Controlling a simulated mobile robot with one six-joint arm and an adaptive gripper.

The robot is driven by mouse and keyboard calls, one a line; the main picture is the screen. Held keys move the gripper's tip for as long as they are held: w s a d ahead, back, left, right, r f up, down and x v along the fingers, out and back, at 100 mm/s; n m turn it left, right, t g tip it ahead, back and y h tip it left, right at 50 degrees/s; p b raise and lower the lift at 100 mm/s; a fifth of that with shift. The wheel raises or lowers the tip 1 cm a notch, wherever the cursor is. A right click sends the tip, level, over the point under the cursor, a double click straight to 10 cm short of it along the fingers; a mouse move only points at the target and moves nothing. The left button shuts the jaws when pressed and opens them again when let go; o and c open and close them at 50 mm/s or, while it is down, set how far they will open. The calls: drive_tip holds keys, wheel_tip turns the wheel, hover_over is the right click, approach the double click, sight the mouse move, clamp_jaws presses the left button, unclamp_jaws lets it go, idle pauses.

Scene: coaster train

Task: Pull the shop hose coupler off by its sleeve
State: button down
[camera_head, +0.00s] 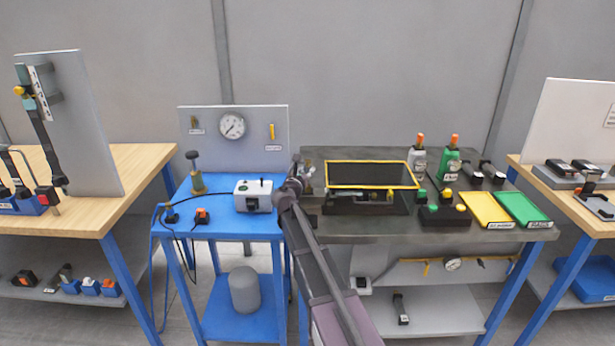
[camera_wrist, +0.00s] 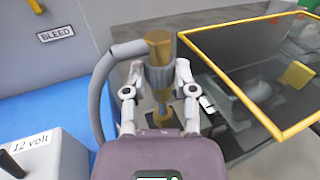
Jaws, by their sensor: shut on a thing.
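The shop hose coupler stands upright in the wrist view, with a brass top (camera_wrist: 158,42) and a grey sleeve (camera_wrist: 158,78) below it. More brass shows under the sleeve, above a dark base. A thick grey hose (camera_wrist: 101,80) curves up to the coupler from the left. My gripper (camera_wrist: 159,70) is shut on the sleeve, one finger on each side. In the head view my gripper (camera_head: 298,169) is at the gap between the blue cart and the dark bench. My wrist hides most of the coupler there, and the fitting's lower end is partly hidden in the wrist view.
A yellow-framed dark panel (camera_wrist: 262,62) stands close right of the coupler. The 12 volt box (camera_wrist: 45,155) is at lower left, on the blue cart (camera_head: 225,222). A panel with a gauge (camera_head: 232,125) and BLEED label (camera_wrist: 57,34) stands behind. Bottles and trays occupy the dark bench's right side.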

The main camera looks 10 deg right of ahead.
drive_tip(key=shift+r+p, duration=1.25)
drive_tip(key=shift+r, duration=0.15)
drive_tip(key=shift+r, duration=0.1)
